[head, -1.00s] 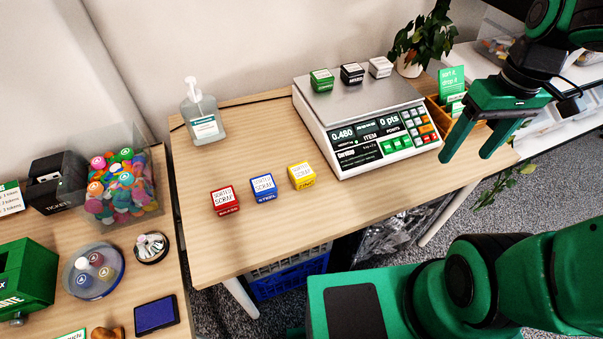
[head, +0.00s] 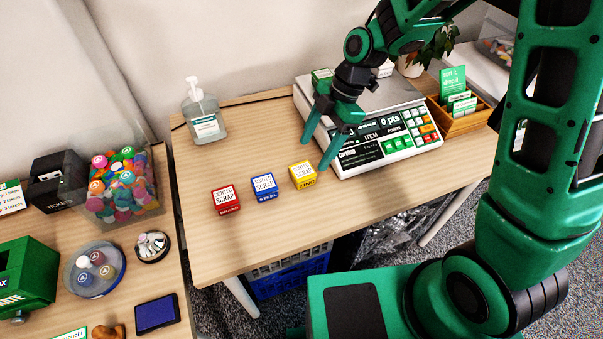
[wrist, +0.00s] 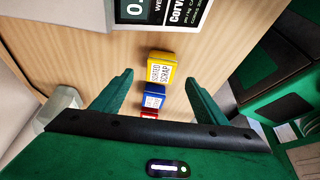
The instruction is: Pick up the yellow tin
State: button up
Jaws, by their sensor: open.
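The yellow tin (head: 303,176) is a small box with a white label, standing on the wooden table at the right end of a row with a blue tin (head: 264,187) and a red tin (head: 225,201). My gripper (head: 315,155) is open and empty, above the table near the scale's left front corner, just behind and above the yellow tin. In the wrist view the yellow tin (wrist: 161,70) shows beyond and between the spread fingers, with the blue tin (wrist: 154,97) below it and the red tin partly hidden behind my gripper's body.
The scale (head: 395,140) stands right behind the yellow tin, with small tins on its plate, partly hidden by my arm. A sanitizer bottle (head: 203,112) stands at the back left. A wooden card box (head: 462,117) is right of the scale. The table front is clear.

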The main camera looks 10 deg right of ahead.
aim_at(306, 168)
jog(key=x, duration=0.8)
jog(key=shift+f, duration=0.15)
jog(key=c, duration=1.2)
